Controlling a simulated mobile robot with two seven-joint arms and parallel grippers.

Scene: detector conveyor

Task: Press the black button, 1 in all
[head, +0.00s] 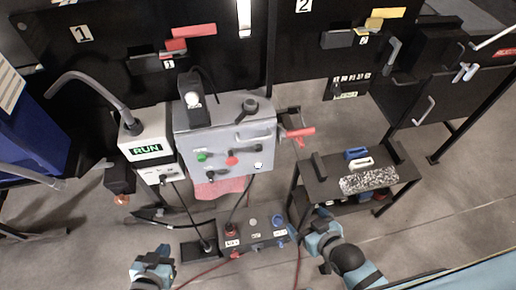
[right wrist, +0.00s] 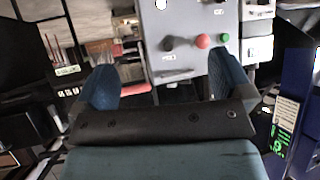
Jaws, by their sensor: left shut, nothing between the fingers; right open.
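The grey control box (head: 220,130) stands upright in the middle of the head view. Its front has a green button (head: 201,157), a red button (head: 232,161) and, to their right, a small dark spot that looks like the black button (head: 257,147). The right wrist view shows the panel upside down, with the black button (right wrist: 167,43) left of the red one, beyond my fingers. My right gripper (head: 320,226) is open and empty, low and right of the box; its spread blue fingers show in the wrist view (right wrist: 167,80). My left gripper (head: 152,260) is shut and empty, low and left, apart from the box.
A low dark box (head: 252,234) with several controls stands below the grey box, between my grippers. A white RUN unit (head: 147,143) is at left. A black side table (head: 320,188) holding a speckled block (head: 368,180) is at right. Cables hang around the boxes.

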